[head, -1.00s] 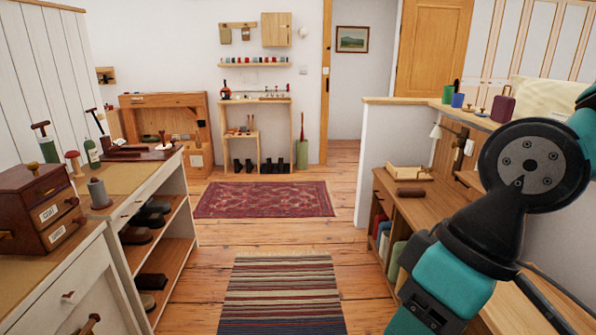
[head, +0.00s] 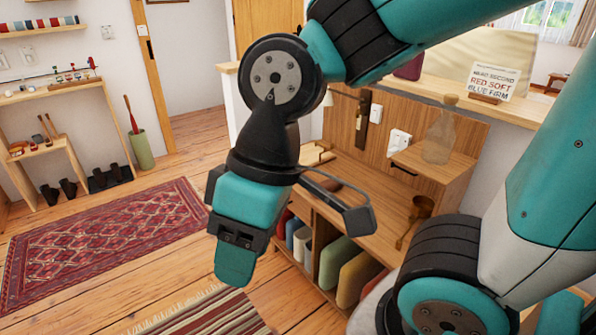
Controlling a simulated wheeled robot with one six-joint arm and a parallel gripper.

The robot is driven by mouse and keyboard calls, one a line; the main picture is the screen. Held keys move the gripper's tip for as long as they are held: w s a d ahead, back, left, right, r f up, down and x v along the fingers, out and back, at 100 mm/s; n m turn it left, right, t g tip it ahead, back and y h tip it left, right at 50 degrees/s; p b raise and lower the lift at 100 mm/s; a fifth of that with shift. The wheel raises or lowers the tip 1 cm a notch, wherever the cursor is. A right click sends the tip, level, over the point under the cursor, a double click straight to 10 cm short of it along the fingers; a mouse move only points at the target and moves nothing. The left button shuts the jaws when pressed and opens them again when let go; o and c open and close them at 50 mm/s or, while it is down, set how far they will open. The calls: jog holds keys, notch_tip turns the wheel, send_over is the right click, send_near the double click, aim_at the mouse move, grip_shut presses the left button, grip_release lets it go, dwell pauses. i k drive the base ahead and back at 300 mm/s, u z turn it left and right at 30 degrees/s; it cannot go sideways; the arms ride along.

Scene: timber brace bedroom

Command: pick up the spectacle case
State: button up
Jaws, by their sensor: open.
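A dark brown rounded case (head: 328,183), which looks like the spectacle case, lies on the wooden desk (head: 385,212) at centre right. It is mostly hidden behind my gripper, with a small part showing through the black finger frame. My gripper (head: 290,222) hangs pointing down in front of the desk, between the camera and the case. Its jaws are open and hold nothing. How far it is from the case is hard to tell.
A pale tray (head: 316,153) sits behind the case. Books (head: 340,262) fill the shelf below.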

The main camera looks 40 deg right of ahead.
aim_at(330, 185)
jog(key=i, duration=2.25)
jog(key=z, duration=2.55)
